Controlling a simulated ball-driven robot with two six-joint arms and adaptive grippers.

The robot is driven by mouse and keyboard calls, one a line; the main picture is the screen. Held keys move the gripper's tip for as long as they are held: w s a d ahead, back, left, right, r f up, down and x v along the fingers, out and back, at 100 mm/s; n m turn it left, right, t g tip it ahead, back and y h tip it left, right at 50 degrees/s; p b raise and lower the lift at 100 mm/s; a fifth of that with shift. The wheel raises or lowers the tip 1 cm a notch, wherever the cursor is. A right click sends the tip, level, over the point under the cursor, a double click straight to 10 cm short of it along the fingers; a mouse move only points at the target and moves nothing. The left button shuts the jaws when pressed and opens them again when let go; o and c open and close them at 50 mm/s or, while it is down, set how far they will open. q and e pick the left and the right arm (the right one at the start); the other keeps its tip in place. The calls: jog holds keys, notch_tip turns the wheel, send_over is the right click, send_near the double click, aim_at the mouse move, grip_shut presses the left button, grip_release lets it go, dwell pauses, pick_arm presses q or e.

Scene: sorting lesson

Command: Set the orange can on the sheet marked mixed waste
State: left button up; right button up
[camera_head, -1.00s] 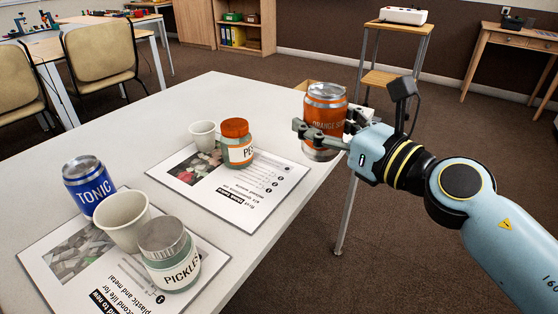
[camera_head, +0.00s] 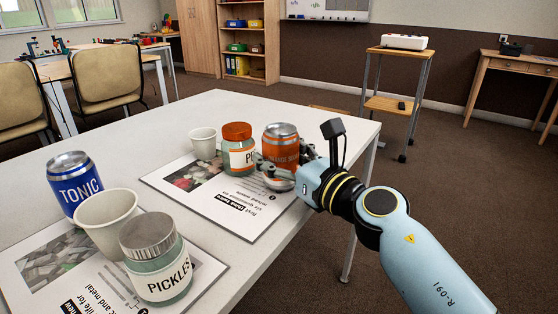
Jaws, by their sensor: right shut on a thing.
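The orange can (camera_head: 281,141), upright with a silver lid, is in the jaws of my right gripper (camera_head: 276,172). It is low over the right part of the far printed sheet (camera_head: 226,208), whose upside-down small print reads as mixed waste. The fingers hide the can's lower part, so I cannot tell whether it touches the sheet. The can is just right of the orange-lidded pickles jar (camera_head: 238,158) on that sheet; a small gap or contact between them is unclear. My left gripper is not in view.
A white paper cup (camera_head: 203,144) stands on the far sheet's back edge. The near sheet (camera_head: 108,280), for plastic and metal, has a blue tonic can (camera_head: 75,187), a larger cup (camera_head: 104,222) and a grey-lidded pickles jar (camera_head: 160,262). The white table (camera_head: 300,108) is clear behind.

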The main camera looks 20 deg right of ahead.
jog(key=shift+f, duration=0.1)
jog(key=o, duration=0.8)
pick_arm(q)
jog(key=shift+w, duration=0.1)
pick_arm(e)
jog(key=shift+r, duration=0.25)
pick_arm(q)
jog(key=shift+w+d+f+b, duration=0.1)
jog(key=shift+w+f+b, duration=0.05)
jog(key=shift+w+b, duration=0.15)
pick_arm(e)
jog(key=v, duration=1.2)
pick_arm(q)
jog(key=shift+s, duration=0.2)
